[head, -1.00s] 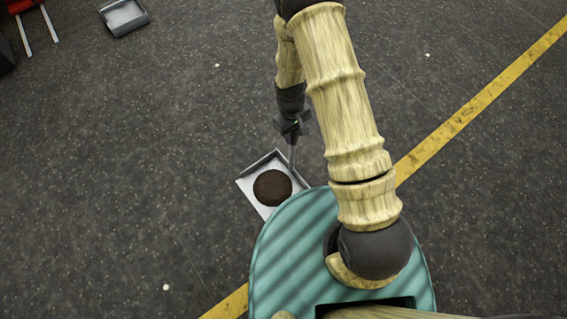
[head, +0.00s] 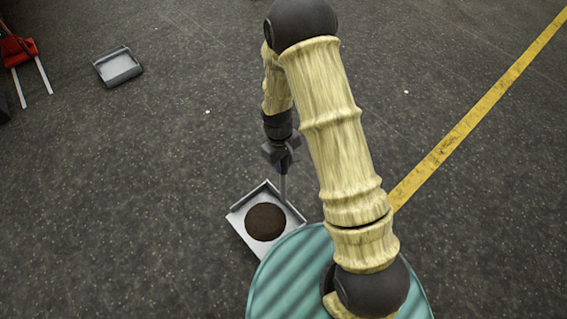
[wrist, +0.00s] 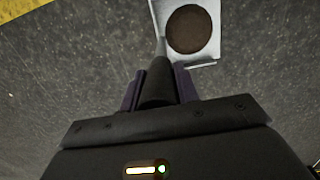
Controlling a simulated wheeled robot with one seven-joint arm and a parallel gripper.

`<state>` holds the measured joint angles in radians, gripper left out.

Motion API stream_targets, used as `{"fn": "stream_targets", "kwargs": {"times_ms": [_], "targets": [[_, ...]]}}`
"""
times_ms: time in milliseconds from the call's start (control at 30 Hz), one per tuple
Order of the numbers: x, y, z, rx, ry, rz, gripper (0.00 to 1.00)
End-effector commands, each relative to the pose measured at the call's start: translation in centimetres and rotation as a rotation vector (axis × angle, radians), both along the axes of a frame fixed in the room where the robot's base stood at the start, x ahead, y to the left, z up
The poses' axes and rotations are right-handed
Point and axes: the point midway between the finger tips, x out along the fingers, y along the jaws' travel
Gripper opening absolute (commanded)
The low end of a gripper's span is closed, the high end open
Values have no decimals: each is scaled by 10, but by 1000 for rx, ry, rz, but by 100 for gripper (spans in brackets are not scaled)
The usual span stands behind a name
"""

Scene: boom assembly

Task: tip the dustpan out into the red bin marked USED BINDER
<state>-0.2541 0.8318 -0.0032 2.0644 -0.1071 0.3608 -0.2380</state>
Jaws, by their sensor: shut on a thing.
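The dustpan (head: 240,220) is a pale grey square pan with a round dark brown heap (head: 265,222) in it. It is just in front of my teal base in the head view. My gripper (head: 282,163) is shut on the dustpan's thin grey handle (head: 283,188), which runs from the pan's far edge up to the jaws. In the wrist view the dustpan (wrist: 210,55) and its dark heap (wrist: 190,29) lie beyond the closed fingers (wrist: 158,92). Whether the pan touches the floor is hard to tell. No red bin marked USED BINDER is identifiable.
A second empty grey pan (head: 118,68) lies on the floor at upper left. A red object with two pale prongs (head: 18,50) stands at the far left edge. A yellow floor line (head: 470,118) runs diagonally on the right. The dark floor between is clear.

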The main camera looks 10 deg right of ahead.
Motion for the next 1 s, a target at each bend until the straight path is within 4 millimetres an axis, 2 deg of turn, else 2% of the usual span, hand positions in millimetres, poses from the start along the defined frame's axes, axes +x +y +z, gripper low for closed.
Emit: {"fn": "stream_targets", "kwargs": {"times_ms": [533,1000], "targets": [[1,0,2,1,-1,0,0],[0,1,48,1,-2,3,0]]}}
